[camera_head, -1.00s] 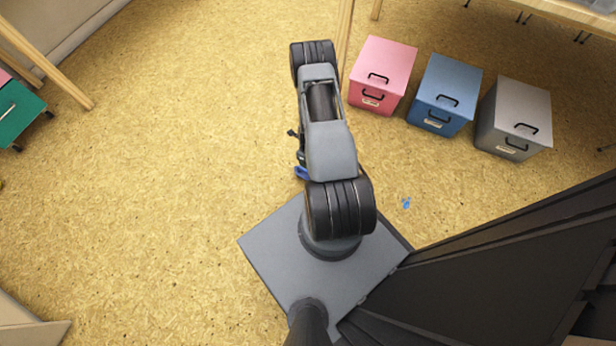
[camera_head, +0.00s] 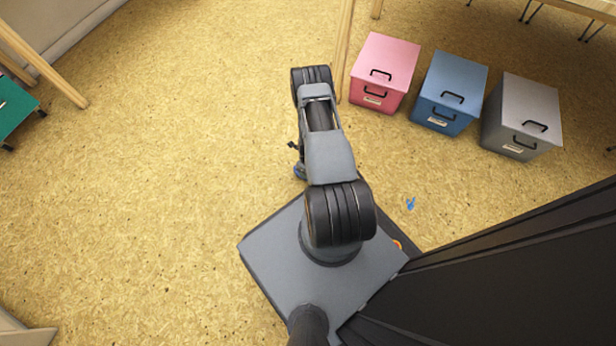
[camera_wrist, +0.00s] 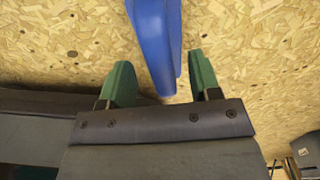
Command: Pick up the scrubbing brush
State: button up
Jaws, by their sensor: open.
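A long, smooth blue thing, which looks like the scrubbing brush (camera_wrist: 158,40), runs down from the top edge of the wrist view. Its lower end reaches between the two green fingertips of my gripper (camera_wrist: 160,78). The fingers are apart, with a gap visible on each side, and do not appear to grip it. I see no bristles. In the head view a bit of blue (camera_head: 299,172) shows beside my arm, which hides the rest of it and most of my gripper.
Pink (camera_head: 384,72), blue (camera_head: 449,92) and grey (camera_head: 522,117) boxes stand at the upper right by a wooden leg (camera_head: 345,45). A small blue item (camera_head: 410,204) lies on the floor right of my arm. An orange bit (camera_head: 398,245) shows beside my base.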

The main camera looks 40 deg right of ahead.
jog(key=shift+f, duration=0.4)
jog(key=shift+r, duration=0.1)
grip_shut()
